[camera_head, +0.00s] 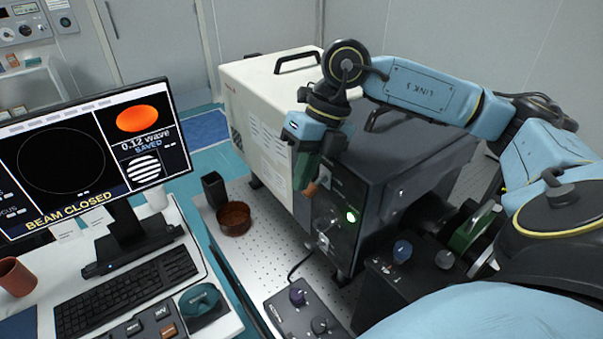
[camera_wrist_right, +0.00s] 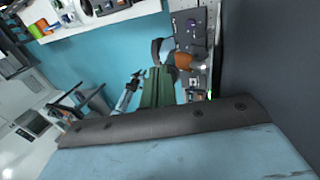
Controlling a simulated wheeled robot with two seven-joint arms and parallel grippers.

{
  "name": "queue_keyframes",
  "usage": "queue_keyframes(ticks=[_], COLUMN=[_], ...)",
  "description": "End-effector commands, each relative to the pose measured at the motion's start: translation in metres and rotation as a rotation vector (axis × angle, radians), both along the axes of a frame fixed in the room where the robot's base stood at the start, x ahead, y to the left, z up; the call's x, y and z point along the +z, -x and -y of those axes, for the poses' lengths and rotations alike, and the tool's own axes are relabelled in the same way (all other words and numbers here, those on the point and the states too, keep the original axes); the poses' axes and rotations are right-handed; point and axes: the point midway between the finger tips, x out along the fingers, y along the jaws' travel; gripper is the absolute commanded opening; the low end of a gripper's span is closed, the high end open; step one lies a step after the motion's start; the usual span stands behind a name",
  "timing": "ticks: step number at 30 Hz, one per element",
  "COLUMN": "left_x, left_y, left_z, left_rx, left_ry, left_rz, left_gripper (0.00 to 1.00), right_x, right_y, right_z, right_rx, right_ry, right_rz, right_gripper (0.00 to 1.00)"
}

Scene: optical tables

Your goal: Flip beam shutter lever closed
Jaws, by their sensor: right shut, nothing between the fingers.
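The shutter lever (camera_head: 310,190) is a small orange-brown tab at the left front edge of a dark instrument box (camera_head: 375,200). It also shows as an orange piece in the right wrist view (camera_wrist_right: 183,61). My right gripper (camera_head: 303,186) has green fingers that point down beside the lever; they are shut and empty. In the right wrist view the fingers (camera_wrist_right: 158,78) end close to the lever, but I cannot tell whether they touch it. The lever's base is partly hidden by the gripper. The monitor (camera_head: 85,150) reads "BEAM CLOSED". My left gripper is not in view.
A green lamp (camera_head: 351,217) glows on the dark box's front. A white cabinet (camera_head: 255,110) stands behind. A brown bowl (camera_head: 234,218) and a black holder (camera_head: 214,189) sit on the perforated table (camera_head: 235,250). A knob box (camera_head: 305,312) lies in front.

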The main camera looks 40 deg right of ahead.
Motion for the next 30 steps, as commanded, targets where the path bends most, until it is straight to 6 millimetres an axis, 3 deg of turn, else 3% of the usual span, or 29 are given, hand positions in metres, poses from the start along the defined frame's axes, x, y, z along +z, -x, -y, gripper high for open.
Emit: queue_keyframes(ticks=[12, 23, 30], left_x=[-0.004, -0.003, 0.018], left_y=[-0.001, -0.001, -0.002], left_z=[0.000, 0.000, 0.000], left_rx=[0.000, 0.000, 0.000], left_ry=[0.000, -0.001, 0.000], left_rz=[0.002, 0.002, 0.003], left_gripper=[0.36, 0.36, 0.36], right_x=[0.003, 0.005, 0.030], right_y=[0.001, 0.001, 0.003], right_z=[0.014, 0.014, 0.006], right_rx=[0.001, 0.001, -0.005], right_ry=[0.000, -0.001, -0.001], right_rz=[0.001, 0.000, 0.002], right_gripper=[0.00, 0.00, 0.00])
